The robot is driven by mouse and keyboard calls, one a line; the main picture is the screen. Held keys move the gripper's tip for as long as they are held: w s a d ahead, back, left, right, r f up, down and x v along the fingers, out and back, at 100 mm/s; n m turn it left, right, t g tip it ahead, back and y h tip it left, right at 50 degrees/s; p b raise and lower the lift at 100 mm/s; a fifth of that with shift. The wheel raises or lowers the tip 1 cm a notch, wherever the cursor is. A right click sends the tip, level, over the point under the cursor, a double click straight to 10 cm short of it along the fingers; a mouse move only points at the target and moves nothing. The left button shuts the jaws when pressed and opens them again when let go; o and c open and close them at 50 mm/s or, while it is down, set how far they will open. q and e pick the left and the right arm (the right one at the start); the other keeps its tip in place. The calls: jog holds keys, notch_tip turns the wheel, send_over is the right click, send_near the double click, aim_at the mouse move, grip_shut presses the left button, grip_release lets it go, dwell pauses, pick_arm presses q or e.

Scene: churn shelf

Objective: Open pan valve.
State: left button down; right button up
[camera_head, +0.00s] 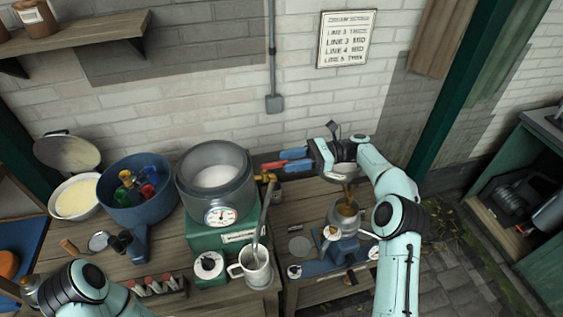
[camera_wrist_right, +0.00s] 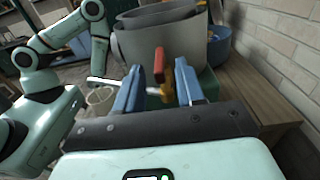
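The round grey metal pan (camera_head: 243,176) holds white contents and has a dial on its front. It stands on a green base. A brass valve (camera_head: 265,178) with a red handle (camera_head: 273,165) sits at its right side. My right gripper (camera_head: 292,160) is at the right of the pan with its blue fingers reaching toward the valve. In the right wrist view the fingers are apart, with the red handle (camera_wrist_right: 158,62) showing between and beyond them; contact cannot be told. My left arm shows at the lower left, but its gripper is not visible.
A white mug (camera_head: 256,272) stands below the valve, with a long grey rod running down into it. A blue bowl (camera_head: 125,205) with coloured items stands left of the pan. A metal pot (camera_head: 345,218) stands to the right. The brick wall (camera_head: 190,112) is behind.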

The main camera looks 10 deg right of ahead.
jog(key=shift+d, duration=1.85)
